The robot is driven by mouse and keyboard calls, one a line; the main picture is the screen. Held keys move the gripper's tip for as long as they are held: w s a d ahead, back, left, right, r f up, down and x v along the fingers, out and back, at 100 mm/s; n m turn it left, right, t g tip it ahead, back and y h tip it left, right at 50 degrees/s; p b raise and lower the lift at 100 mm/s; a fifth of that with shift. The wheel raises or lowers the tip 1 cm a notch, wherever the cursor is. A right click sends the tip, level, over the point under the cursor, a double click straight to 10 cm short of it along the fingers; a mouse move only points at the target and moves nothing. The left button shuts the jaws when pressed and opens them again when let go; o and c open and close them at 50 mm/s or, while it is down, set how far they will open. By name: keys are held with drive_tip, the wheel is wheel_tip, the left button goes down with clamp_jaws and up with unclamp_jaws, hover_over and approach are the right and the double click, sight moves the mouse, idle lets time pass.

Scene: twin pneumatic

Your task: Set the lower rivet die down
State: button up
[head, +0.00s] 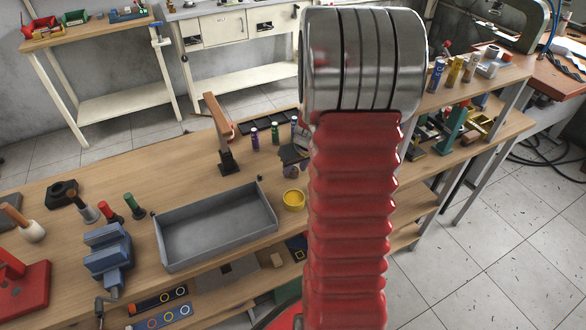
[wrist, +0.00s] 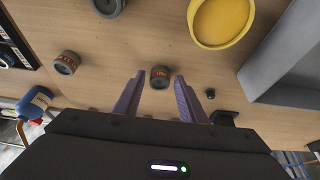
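In the wrist view, my gripper (wrist: 160,82) has two purple fingers spread apart, pointing at the wooden bench top. A small dark grey cylinder with an orange band (wrist: 160,77), which looks like a rivet die, is between the fingertips. A gap shows on each side of it, and it appears to rest on the bench. A similar banded cylinder (wrist: 66,63) stands to the left. Their markings are too small to read, so I cannot tell which is the lower die. In the head view, my red arm hides part of the bench, and no die is clear.
A yellow bowl (wrist: 222,20) is at the upper right in the wrist view, with a grey tray (wrist: 262,68) beside it. In the head view, the tray (head: 168,244) sits on the workbench (head: 60,225), near a blue vise (head: 108,258). A dark round part (wrist: 108,5) is at the top.

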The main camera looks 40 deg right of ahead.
drive_tip(key=shift+o, duration=0.5)
drive_tip(key=shift+r, duration=0.2)
drive_tip(key=shift+s+r, duration=0.2)
drive_tip(key=shift+r, duration=0.35)
drive_tip(key=v, duration=1)
drive_tip(key=shift+s+r, duration=0.2)
drive_tip(key=shift+r, duration=0.05)
drive_tip(key=shift+a, duration=0.15)
drive_tip(key=a+r+n, duration=0.1)
drive_tip(key=a+r, duration=0.3)
drive_tip(key=a, duration=0.4)
drive_tip(key=a+r+n, duration=0.1)
drive_tip(key=a+r, duration=0.2)
drive_tip(key=a, duration=0.5)
drive_tip(key=s+a+r+n+t+y, duration=0.1)
drive_tip(key=s+a+r, duration=0.2)
drive_tip(key=s+a, duration=0.8)
drive_tip(key=a, duration=0.4)
drive_tip(key=shift+s+r, duration=0.2)
drive_tip(key=shift+r, duration=0.1)
